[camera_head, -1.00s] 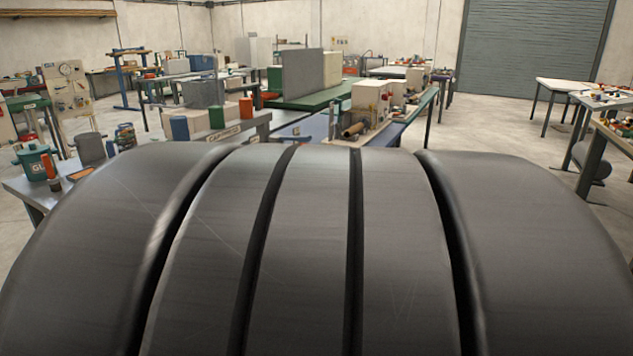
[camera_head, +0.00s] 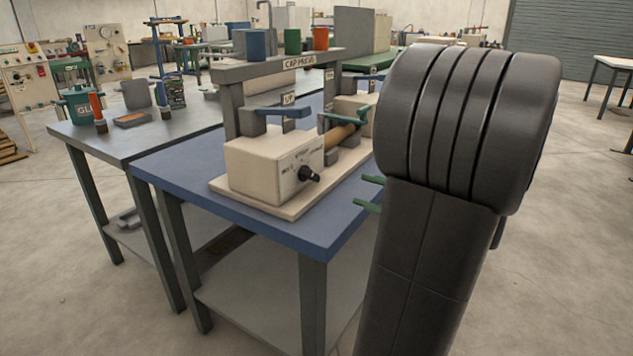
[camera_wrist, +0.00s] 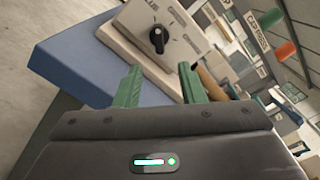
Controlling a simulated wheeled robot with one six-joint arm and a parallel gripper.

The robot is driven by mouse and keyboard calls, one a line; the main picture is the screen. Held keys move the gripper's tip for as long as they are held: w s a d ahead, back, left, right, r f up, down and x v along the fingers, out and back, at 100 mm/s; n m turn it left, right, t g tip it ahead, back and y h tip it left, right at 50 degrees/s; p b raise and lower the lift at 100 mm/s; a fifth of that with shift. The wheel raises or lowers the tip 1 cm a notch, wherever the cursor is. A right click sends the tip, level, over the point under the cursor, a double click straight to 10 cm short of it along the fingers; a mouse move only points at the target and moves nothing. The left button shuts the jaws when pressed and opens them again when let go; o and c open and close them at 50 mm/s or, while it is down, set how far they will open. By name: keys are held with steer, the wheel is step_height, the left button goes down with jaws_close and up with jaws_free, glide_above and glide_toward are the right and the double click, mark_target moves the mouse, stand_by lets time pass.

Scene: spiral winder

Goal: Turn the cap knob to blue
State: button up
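The black knob (camera_head: 309,174) sits on the front face of a beige box (camera_head: 262,165) on the blue-topped table. In the wrist view the same knob (camera_wrist: 157,40) shows on the box face with a light mark on it. In the wrist view my gripper (camera_wrist: 160,70) points toward the box, with the knob beyond the fingertips.
A grey rack (camera_head: 275,66) with a cap sign carries blue (camera_head: 255,45), green (camera_head: 292,41) and red (camera_head: 321,38) cups above the box. A brown roller (camera_head: 342,134) lies behind the box. The blue table edge (camera_head: 300,245) is in front; open floor lies at right.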

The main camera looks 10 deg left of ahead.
mark_target(316, 177)
steer(key=b+x, duration=0.2)
steer(key=x, duration=1)
steer(key=shift+a+f, duration=0.1)
steer(key=shift+c, duration=0.5)
steer(key=shift+b, duration=0.35)
jaws_close()
